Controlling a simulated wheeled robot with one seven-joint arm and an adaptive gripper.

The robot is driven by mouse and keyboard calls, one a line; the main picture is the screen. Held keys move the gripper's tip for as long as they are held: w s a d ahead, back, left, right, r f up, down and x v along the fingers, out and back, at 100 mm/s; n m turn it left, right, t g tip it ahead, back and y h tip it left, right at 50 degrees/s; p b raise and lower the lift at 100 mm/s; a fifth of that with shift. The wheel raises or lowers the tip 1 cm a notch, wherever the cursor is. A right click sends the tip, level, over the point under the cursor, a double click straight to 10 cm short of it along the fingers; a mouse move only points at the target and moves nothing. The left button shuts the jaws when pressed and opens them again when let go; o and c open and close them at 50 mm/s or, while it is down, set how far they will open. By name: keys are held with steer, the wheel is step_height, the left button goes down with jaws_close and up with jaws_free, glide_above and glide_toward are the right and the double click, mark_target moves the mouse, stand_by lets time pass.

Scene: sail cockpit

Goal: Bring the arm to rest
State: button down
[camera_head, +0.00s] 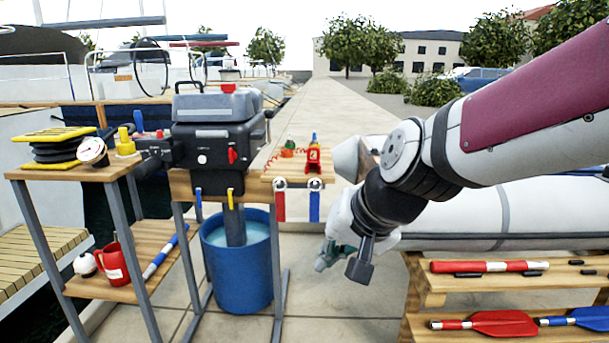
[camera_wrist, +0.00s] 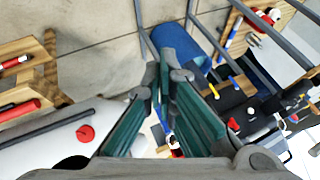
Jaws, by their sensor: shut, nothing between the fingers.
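My gripper (camera_head: 324,262) hangs at the end of my bent arm, in the middle of the head view. It points down and to the left, in front of the grey inflatable boat and to the right of the blue barrel. In the wrist view its green-padded fingers (camera_wrist: 166,72) meet at the tips. They are shut with nothing held between them, and they appear clear of the things around. My arm comes in from the upper right and hides part of the boat.
The outboard motor (camera_head: 215,135) hangs on its stand over the blue barrel (camera_head: 240,262), left of my gripper. A wooden side table (camera_head: 62,172) stands farther left. The grey inflatable boat (camera_head: 530,212) and a wooden rack with paddles (camera_head: 500,322) are at right. Paving below is free.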

steer(key=s+d+n+g+h, duration=0.15)
steer(key=s+d, duration=0.35)
steer(key=s, duration=0.5)
steer(key=s+d+f+g+h+p, duration=0.1)
steer(key=s+d+g, duration=0.1)
steer(key=s+d, duration=0.5)
steer(key=s+d+g+h, duration=0.2)
steer(key=s+d, duration=0.1)
steer(key=s, duration=0.9)
step_height(320, 180, up, 39)
steer(key=t+p, duration=0.4)
steer(key=p, duration=3.3)
steer(key=shift+w+d, duration=0.2)
steer(key=shift+y, duration=0.25)
